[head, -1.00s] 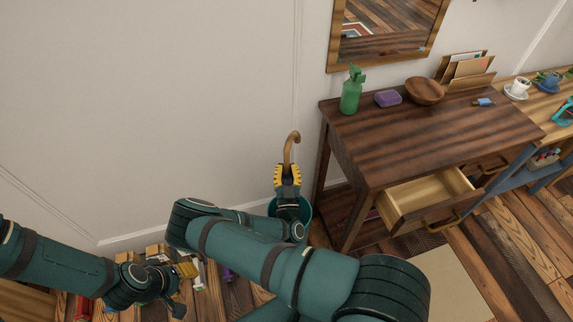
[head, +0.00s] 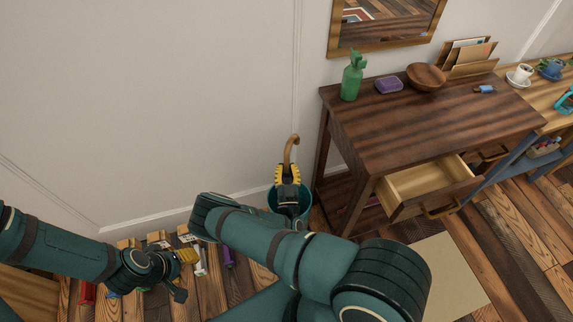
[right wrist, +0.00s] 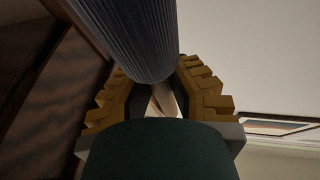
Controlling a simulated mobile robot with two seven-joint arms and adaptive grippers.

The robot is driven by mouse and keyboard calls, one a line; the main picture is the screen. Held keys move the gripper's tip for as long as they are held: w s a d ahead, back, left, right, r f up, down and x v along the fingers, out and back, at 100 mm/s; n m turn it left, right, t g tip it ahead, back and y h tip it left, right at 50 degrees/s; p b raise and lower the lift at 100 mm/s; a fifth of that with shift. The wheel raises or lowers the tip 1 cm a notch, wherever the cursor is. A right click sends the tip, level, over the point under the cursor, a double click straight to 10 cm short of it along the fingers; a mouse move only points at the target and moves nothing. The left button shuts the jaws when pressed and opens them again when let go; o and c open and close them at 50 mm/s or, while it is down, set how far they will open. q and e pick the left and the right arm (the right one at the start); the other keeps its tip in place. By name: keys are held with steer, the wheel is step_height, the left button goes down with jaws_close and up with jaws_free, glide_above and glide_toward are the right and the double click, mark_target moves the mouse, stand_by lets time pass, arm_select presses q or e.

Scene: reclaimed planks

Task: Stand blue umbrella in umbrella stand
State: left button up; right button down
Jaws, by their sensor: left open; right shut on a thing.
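The blue umbrella shows its curved wooden handle (head: 292,150) in the head view, upright beside the wall. My right gripper (head: 287,174) is shut on it just below the handle. In the right wrist view the dark, pleated umbrella body (right wrist: 135,35) runs between the yellow fingers of this gripper (right wrist: 160,85). The teal umbrella stand (head: 306,207) is on the floor directly below that gripper, partly hidden by my wrist. The umbrella's lower end is hidden, so I cannot see how deep it reaches. My left gripper (head: 190,256) is open and empty, low at the left.
A dark wooden desk (head: 420,125) with an open drawer (head: 425,187) stands right of the stand. Small items lie on the floor near my left gripper. The wall is close behind.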

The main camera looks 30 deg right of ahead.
mark_target(286, 161)
steer(key=shift+f, duration=1.8)
steer(key=c, duration=0.9)
jaws_free()
steer(key=shift+c, duration=0.2)
step_height(286, 161, up, 10)
